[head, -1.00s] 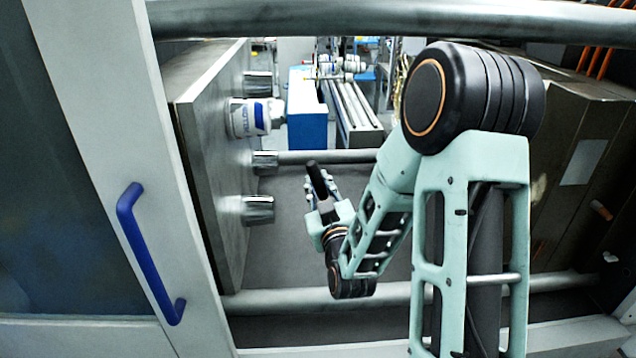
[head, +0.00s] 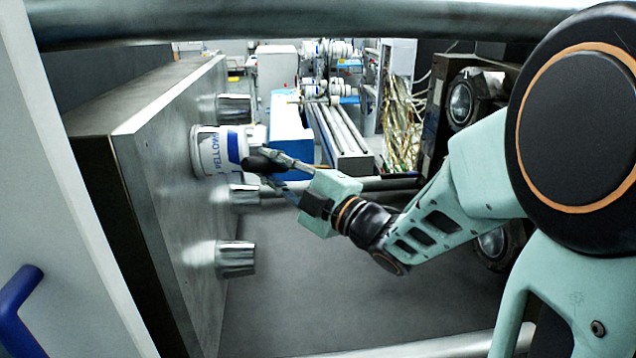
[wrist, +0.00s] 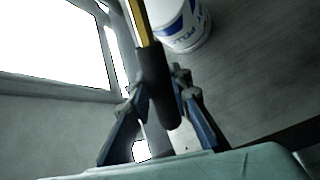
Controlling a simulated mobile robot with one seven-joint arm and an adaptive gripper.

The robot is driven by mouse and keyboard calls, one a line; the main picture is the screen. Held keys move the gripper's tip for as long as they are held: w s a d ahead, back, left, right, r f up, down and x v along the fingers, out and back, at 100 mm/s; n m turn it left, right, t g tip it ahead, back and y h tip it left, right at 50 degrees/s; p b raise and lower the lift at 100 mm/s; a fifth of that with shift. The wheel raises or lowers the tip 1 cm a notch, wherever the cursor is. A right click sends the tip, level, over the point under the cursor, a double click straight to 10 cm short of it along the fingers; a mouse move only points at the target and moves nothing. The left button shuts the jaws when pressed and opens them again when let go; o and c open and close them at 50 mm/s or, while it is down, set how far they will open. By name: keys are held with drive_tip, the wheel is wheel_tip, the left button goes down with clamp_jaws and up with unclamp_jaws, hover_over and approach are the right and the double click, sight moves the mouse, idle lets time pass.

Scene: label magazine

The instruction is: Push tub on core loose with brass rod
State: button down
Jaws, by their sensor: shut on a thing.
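The tub (head: 210,153), white with a blue label, sits sideways on a core of the upright metal plate (head: 165,175), so that core is hidden. It also shows at the top of the wrist view (wrist: 188,28). My gripper (head: 280,166) is shut on the black grip of the brass rod (wrist: 137,22). In the wrist view the grip (wrist: 157,85) lies between the fingers, and the brass part runs up out of frame, left of the tub. In the head view the dark grip overlaps the tub's right lower edge; I cannot tell whether they touch.
Bare metal cores (head: 235,108) stick out of the plate above and below the tub, one (head: 235,259) lower down. A horizontal bar (head: 365,184) runs behind my gripper. A thick bar (head: 300,22) crosses the top. The grey floor (head: 340,270) below is clear.

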drive_tip(key=s+a+f+n+g+y+b, duration=0.1)
drive_tip(key=s+a+n+g+y+b, duration=0.1)
drive_tip(key=s+a+n+g, duration=0.45)
drive_tip(key=s+a+f+n+g+y+b, duration=0.1)
drive_tip(key=s+n+g+y+b, duration=0.15)
drive_tip(key=s, duration=0.65)
drive_tip(key=s+a+f+n+g+y+b, duration=0.1)
drive_tip(key=s+a+n+g+b, duration=0.1)
drive_tip(key=s+a+n+g, duration=0.35)
drive_tip(key=w, duration=0.8)
drive_tip(key=shift+d+f+p, duration=0.2)
drive_tip(key=shift+d+p, duration=0.15)
drive_tip(key=shift+p, duration=0.1)
drive_tip(key=shift+w, duration=1.3)
drive_tip(key=shift+s+b, duration=0.15)
drive_tip(key=shift+b, duration=0.2)
drive_tip(key=s+b, duration=0.2)
drive_tip(key=s, duration=0.6)
drive_tip(key=shift+s+d, duration=0.2)
drive_tip(key=shift+s, duration=0.2)
